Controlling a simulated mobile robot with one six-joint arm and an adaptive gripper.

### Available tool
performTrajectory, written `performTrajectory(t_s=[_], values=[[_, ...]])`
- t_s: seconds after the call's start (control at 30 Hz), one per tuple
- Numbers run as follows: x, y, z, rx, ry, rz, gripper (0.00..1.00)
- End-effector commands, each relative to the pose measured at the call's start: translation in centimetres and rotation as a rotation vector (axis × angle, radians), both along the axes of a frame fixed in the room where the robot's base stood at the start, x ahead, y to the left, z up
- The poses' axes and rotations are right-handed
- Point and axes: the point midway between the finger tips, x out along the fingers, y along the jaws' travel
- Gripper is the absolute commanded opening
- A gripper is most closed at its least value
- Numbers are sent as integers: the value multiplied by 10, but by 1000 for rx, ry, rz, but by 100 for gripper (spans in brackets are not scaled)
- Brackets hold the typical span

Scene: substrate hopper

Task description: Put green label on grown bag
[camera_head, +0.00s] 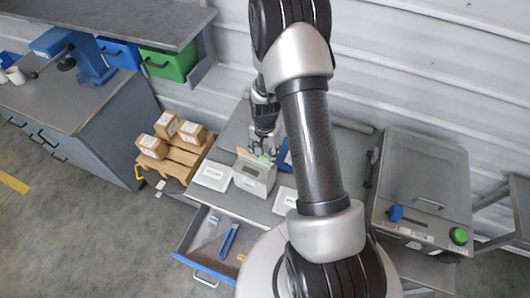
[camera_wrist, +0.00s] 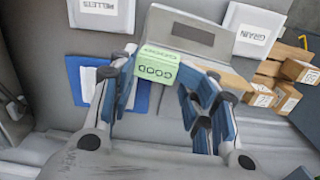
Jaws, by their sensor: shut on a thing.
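The green label (camera_wrist: 158,70), a small block marked GOOD, is between my gripper's fingertips (camera_wrist: 160,82) in the wrist view. My gripper is shut on it. I cannot tell whether label and bag touch. In the head view, my gripper (camera_head: 263,146) is just above and behind the bag (camera_head: 254,184), at its top edge. The green label (camera_head: 265,158) shows only as a small patch there.
White PELLETS (camera_wrist: 84,18) and GRAIN (camera_wrist: 274,22) containers flank the bag on the grey table. A blue board with paper (camera_wrist: 143,97) lies near my gripper. An open blue drawer (camera_head: 193,240) juts out in front. Boxes on a pallet (camera_head: 182,160) stand left, a grey machine (camera_head: 425,185) right.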

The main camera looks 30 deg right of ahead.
Motion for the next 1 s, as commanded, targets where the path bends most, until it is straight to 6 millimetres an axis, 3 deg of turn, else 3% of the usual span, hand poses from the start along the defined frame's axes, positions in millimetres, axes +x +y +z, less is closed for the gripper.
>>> performTrajectory(t_s=[0.23, 0.27, 0.3, 0.63, 0.87, 1.0], values=[[3, 0, 0, -2, -5, 0, 25], [3, 0, 0, -1, -6, 0, 46], [3, 0, 1, -1, -6, 0, 48], [4, 0, 1, -2, -8, 0, 70], [4, 0, 1, -2, -8, 0, 71], [4, 0, 1, -2, -8, 0, 79]])
